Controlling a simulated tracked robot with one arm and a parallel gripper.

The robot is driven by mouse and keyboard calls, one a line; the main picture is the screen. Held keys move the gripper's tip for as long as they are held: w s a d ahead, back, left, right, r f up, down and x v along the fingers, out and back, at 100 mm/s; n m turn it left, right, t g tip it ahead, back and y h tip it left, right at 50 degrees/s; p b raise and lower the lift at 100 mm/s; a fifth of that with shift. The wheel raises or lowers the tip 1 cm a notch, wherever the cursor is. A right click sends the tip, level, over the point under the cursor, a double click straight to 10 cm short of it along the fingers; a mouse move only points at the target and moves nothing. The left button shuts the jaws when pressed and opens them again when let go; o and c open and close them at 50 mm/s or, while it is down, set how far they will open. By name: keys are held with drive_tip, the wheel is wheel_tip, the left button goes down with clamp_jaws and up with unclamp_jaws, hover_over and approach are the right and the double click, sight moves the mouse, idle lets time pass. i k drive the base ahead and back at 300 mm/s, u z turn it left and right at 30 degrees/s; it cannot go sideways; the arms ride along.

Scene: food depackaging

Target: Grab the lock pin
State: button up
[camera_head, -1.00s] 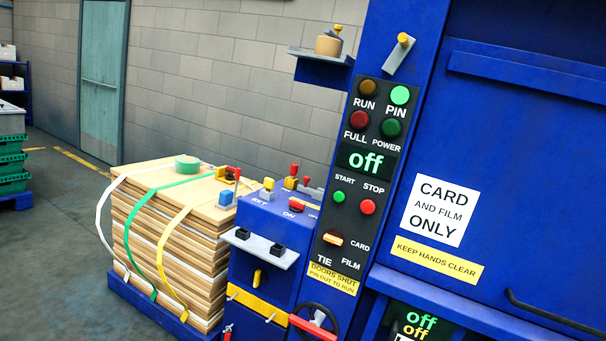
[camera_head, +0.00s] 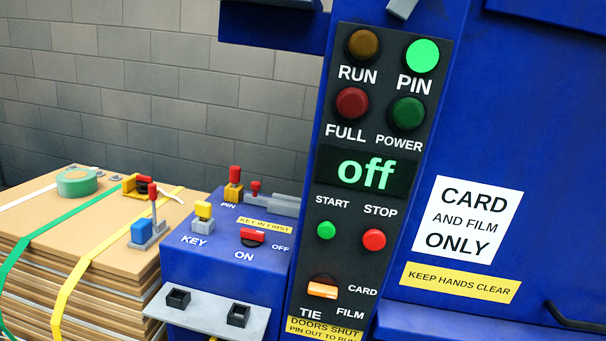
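A red-topped pin (camera_head: 235,175) stands upright in a yellow block (camera_head: 233,193) beside the "PIN" label on top of the blue control box (camera_head: 225,255). It looks like the lock pin. A yellow-topped key (camera_head: 203,211) stands in a grey holder in front of it, by the "KEY" label. A red switch (camera_head: 253,235) sits between "ON" and "OFF". The green lamp (camera_head: 422,56) over "PIN" on the panel is lit. My gripper is not in view.
A strapped cardboard stack (camera_head: 100,240) at left carries green tape (camera_head: 77,182) and a blue block with a red-topped lever (camera_head: 152,215). The dark control panel (camera_head: 352,210), reading "off", rises right of the box. A grey shelf (camera_head: 200,309) with two black sockets juts out in front.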

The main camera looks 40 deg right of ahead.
sight(235, 172)
drive_tip(key=z, duration=0.45)
drive_tip(key=i, duration=1.45)
drive_tip(key=z, duration=0.45)
drive_tip(key=i, duration=0.65)
drive_tip(key=u, duration=0.05)
